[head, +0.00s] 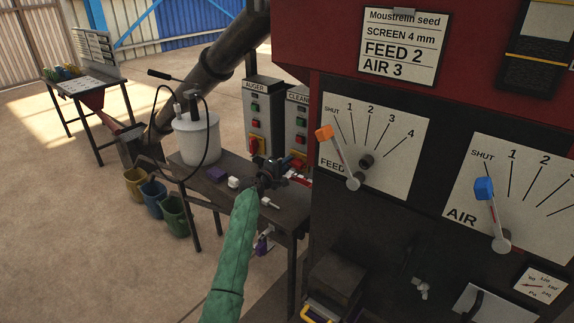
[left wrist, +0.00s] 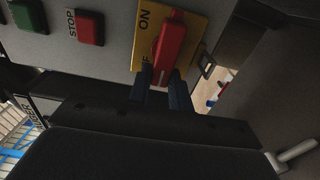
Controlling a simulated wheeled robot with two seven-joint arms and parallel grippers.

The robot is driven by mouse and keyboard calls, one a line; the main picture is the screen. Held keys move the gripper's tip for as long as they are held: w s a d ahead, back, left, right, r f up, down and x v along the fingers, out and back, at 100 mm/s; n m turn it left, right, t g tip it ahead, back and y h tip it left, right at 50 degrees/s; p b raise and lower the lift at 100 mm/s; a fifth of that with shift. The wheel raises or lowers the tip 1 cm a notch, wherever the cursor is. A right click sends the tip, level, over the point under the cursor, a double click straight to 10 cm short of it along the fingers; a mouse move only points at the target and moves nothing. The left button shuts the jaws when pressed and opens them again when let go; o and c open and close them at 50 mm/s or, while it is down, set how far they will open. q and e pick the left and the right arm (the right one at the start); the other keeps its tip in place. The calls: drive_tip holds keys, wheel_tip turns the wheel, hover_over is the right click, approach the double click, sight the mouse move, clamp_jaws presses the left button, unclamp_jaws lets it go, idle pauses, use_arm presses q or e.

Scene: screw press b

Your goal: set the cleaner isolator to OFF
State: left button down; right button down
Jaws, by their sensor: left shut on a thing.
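The CLEANER box (head: 298,124) stands beside the AUGER box, partly cut off by the red machine. Its isolator is a red handle (left wrist: 171,38) on a yellow plate (left wrist: 198,30) in the left wrist view. An ON label shows at the plate's upper left; lower down only the end of another label, an F, shows by my finger. My left gripper (left wrist: 163,88) is shut on the lower end of the red handle, on that second label's side. In the head view my left gripper (head: 272,174) is at the box's foot and hides most of the handle. My right gripper is not seen.
The AUGER box (head: 262,108) with its own red handle is just left. The red machine's FEED panel (head: 395,135) bounds the right side.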

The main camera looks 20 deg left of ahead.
use_arm(q)
drive_tip(key=c, duration=1.3)
unclamp_jaws()
drive_tip(key=shift+a, duration=0.1)
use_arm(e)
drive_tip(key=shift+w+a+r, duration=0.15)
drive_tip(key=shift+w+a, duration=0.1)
use_arm(q)
drive_tip(key=shift+s+f, duration=0.1)
drive_tip(key=shift+s+a, duration=0.1)
drive_tip(key=shift+s, duration=0.2)
drive_tip(key=shift+b+v, duration=1.25)
drive_tip(key=shift+v, duration=2.2)
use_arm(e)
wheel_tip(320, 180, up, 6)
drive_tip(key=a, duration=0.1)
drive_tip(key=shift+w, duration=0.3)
